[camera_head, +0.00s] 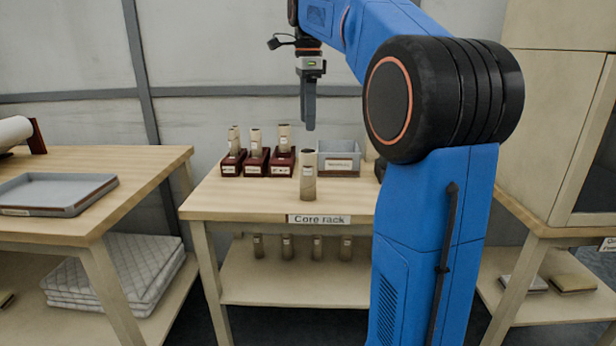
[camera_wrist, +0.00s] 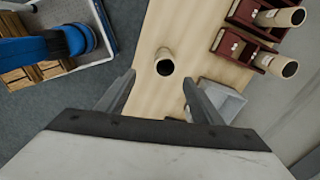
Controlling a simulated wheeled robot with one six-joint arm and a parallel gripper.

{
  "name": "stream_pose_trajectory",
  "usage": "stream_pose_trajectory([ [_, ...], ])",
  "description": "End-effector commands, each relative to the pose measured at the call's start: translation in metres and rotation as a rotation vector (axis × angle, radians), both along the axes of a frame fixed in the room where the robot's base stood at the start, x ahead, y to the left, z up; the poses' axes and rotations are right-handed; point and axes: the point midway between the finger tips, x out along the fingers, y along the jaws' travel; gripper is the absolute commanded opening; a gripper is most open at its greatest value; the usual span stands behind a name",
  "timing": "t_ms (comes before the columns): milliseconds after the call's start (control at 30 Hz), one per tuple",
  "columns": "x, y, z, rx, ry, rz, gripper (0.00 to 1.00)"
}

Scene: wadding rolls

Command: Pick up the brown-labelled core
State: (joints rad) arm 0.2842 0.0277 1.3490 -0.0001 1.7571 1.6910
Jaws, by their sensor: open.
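A tan cardboard core (camera_head: 308,178) stands upright on the table marked "Core rack", near its front edge. It has a pale label, and I cannot make out a brown one on it. In the wrist view this core (camera_wrist: 164,66) shows from above with its dark open end, just ahead of the space between the fingers. My gripper (camera_head: 308,128) points down above the table, over the area of this core. It is open and empty. More cores (camera_head: 255,140) stand in dark red holders (camera_head: 256,163) behind and to the left; their label colours are too small to tell.
A grey bin (camera_head: 340,165) stands behind and right of the standing core, and it is near the right finger in the wrist view (camera_wrist: 232,100). Several cores (camera_head: 317,247) stand on the lower shelf. A grey tray (camera_head: 55,190) is on the left table. The front left tabletop is clear.

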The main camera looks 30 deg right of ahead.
Motion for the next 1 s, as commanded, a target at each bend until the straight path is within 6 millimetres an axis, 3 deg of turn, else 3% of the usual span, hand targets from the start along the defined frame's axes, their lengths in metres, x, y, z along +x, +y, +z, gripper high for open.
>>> stream_pose_trajectory([
  [167, 0.004, -0.004, -0.004, 0.003, 0.01, -0.04, 0.6],
  [700, 0.004, -0.004, -0.095, 0.003, 0.01, -0.037, 0.6],
  [1000, 0.005, -0.004, -0.121, 0.003, 0.009, -0.037, 0.6],
])
